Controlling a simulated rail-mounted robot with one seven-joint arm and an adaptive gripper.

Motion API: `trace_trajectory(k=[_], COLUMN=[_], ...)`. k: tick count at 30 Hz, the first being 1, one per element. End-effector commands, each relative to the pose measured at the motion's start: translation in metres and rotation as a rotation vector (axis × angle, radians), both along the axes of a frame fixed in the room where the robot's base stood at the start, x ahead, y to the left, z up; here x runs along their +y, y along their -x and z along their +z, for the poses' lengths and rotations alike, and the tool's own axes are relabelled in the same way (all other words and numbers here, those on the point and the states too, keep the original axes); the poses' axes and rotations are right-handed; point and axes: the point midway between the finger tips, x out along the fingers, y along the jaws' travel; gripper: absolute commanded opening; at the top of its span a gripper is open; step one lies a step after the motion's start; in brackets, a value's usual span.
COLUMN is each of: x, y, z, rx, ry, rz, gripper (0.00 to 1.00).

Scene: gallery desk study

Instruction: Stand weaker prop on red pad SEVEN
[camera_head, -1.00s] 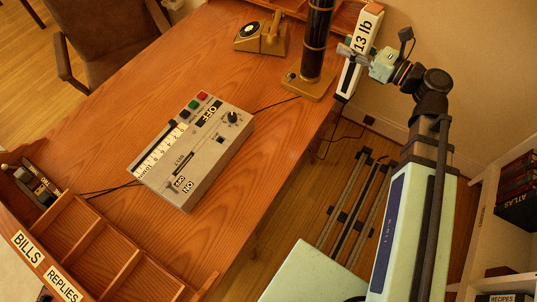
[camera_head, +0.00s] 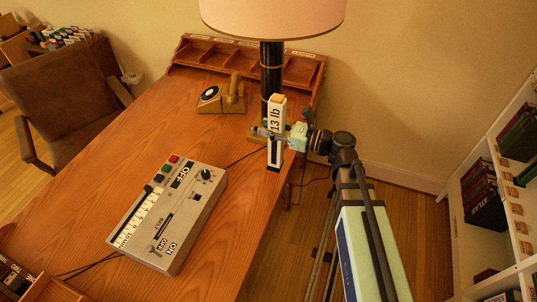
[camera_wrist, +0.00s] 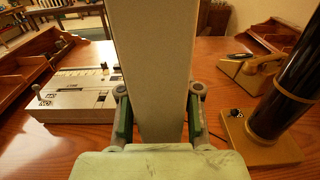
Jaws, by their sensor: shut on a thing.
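A tall white prop (camera_head: 277,115) marked "13 lb", with an orange top and a dark lower end, is upright in my gripper (camera_head: 272,133). It is at the right edge of the desk in the head view, in front of the lamp. I cannot tell whether its foot touches anything. In the wrist view the prop (camera_wrist: 153,65) fills the middle, with the gripper fingers (camera_wrist: 158,118) closed against its two sides. No red pad marked SEVEN and no other prop can be made out.
The desk (camera_head: 150,125) carries a grey control box (camera_head: 172,215), a gold telephone (camera_head: 222,97) and a lamp with a black column (camera_head: 271,75). A pigeonhole rack (camera_head: 215,58) lines the back. A white bookshelf (camera_head: 465,215) stands right. Desk between box and telephone is clear.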

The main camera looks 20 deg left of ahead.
Motion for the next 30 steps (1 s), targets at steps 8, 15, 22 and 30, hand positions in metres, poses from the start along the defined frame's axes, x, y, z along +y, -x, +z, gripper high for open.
trace_trajectory(k=[8,15,22,30], x=[0.000,0.000,0.000,0.000], y=[-0.001,-0.001,0.000,-0.001], z=[-0.046,-0.075,-0.084,-0.110], rx=[0.004,0.001,0.000,0.003], ry=[0.000,-0.002,-0.001,-0.002], rz=[0.000,0.001,0.001,0.001], gripper=[0.00,0.00,0.00,0.00])
